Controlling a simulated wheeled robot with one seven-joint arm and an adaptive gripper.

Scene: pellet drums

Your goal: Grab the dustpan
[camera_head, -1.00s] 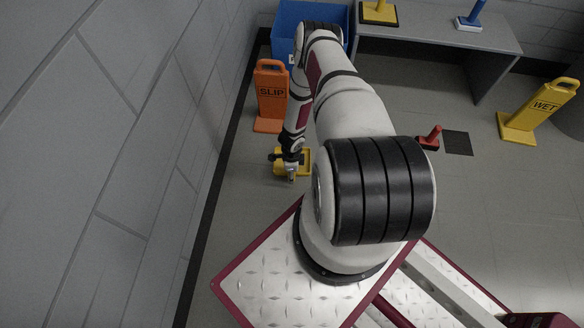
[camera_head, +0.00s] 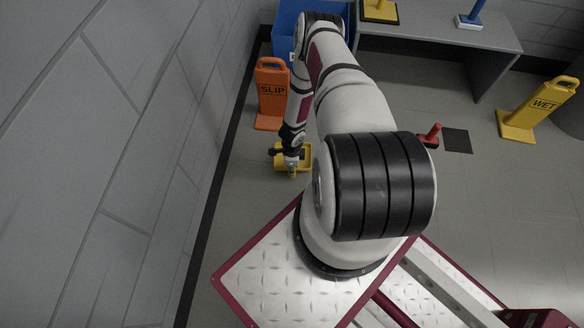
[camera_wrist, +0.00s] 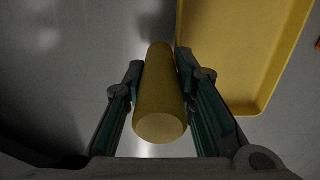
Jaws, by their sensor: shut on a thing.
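The yellow dustpan (camera_head: 306,156) is low beside the left wall, partly hidden by my wrist in the head view. My gripper (camera_head: 291,171) is at its near side. In the wrist view, my gripper (camera_wrist: 160,75) is shut on the dustpan's round yellow handle (camera_wrist: 159,105), with one finger on each side. The handle's blunt end points toward the camera. The flat yellow pan (camera_wrist: 240,50) with its raised rim fills the upper right of that view. I cannot tell for sure whether the dustpan is clear of the floor.
An orange slip sign (camera_head: 271,95) stands by the left wall behind the dustpan, near a blue bin (camera_head: 287,30). A grey table (camera_head: 430,38) is at the back. A red-handled tool (camera_head: 431,136) and yellow wet sign (camera_head: 535,110) stand right. Floor right of my arm is mostly clear.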

